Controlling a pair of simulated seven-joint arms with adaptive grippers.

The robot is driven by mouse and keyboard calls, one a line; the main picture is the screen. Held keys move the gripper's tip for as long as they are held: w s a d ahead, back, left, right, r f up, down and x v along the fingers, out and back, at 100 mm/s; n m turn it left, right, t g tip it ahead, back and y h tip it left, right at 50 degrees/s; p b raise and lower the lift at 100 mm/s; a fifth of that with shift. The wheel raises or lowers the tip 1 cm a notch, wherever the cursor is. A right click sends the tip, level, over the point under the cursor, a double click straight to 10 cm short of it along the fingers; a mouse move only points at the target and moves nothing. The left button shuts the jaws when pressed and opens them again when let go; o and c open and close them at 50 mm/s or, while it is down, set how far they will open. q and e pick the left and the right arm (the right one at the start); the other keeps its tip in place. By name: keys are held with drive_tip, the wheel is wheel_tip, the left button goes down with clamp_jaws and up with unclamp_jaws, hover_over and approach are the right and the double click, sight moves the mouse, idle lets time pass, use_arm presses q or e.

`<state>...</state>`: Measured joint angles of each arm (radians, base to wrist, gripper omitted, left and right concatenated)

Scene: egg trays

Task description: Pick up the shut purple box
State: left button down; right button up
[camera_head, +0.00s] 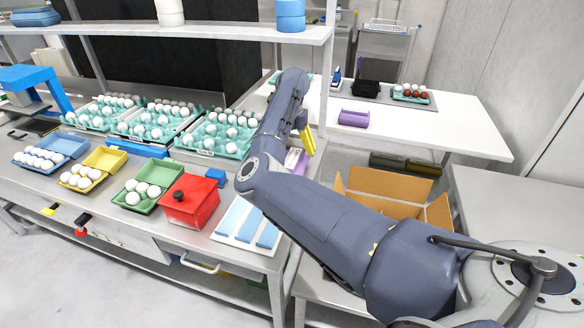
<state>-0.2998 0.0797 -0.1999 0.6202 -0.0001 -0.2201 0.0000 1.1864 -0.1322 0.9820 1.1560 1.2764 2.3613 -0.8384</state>
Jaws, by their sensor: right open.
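A purple box (353,118) lies on the white table at the back, right of the shelf post, and looks shut. A second, lighter purple thing (292,158) shows on the grey workbench, mostly hidden behind my right arm; I cannot tell whether it is a shut box. My right gripper (306,140) shows only in part, as yellow pieces behind the bend of my arm. It is open, above and close to the lighter purple thing, and left of the box on the white table. My left gripper is not in view.
Blue, yellow and green open cartons with eggs (137,196), a red box (190,202) and teal egg trays (217,134) crowd the bench. An open cardboard box (385,187) stands below, between bench and white table (465,130). A shelf (200,36) hangs above.

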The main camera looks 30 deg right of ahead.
sight(292, 158)
drive_tip(key=shift+a+f, duration=0.1)
drive_tip(key=shift+f, duration=2.35)
drive_tip(key=c, duration=1.3)
